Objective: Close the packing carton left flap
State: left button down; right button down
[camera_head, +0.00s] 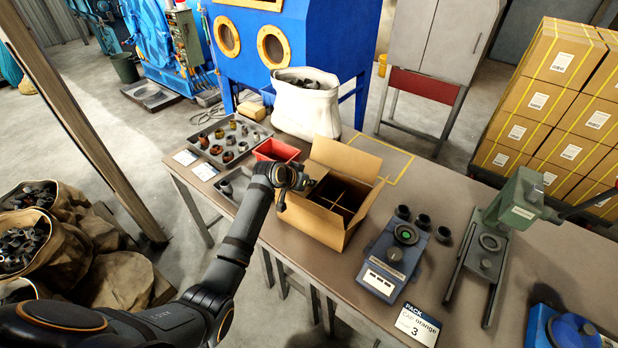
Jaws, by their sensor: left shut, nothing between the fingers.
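The open packing carton (343,159) stands on the brown table, with dividers (340,194) splitting its inside into compartments. Its far flap stands raised and tilts back, and a narrow flap stands up on the right side. The left flap is mostly hidden behind my gripper, so I cannot tell its angle. My left gripper (299,186) is shut and empty at the carton's left edge. I cannot tell whether it touches the cardboard. My right gripper is not in view.
A red bin (277,150) and a grey tray of parts (229,142) lie left of the carton. A white sack (306,107) stands behind. A blue scale (394,262), dark cups (423,221) and a green press (497,230) stand right.

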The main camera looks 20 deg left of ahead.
pick_arm(q)
jog(key=shift+s+d+f, duration=0.1)
jog(key=shift+s+f, duration=0.15)
jog(key=shift+f, duration=0.15)
jog(key=shift+w+r+p, duration=0.2)
jog(key=shift+r+p, duration=0.3)
jog(key=shift+p, duration=0.35)
jog(key=shift+w+d+r, duration=0.15)
jog(key=shift+r, duration=0.15)
notch_tip(320, 180, up, 5)
jog(key=p, duration=0.5)
jog(key=shift+w+f, duration=0.15)
jog(key=shift+f, duration=0.05)
jog(key=shift+s+a+b, duration=0.2)
jog(key=shift+s+b, duration=0.45)
jog(key=shift+s, duration=0.15)
jog(key=b+v, duration=0.1)
jog(key=v, duration=0.7)
jog(key=shift+d+r, duration=0.3)
jog(key=shift+s, duration=0.1)
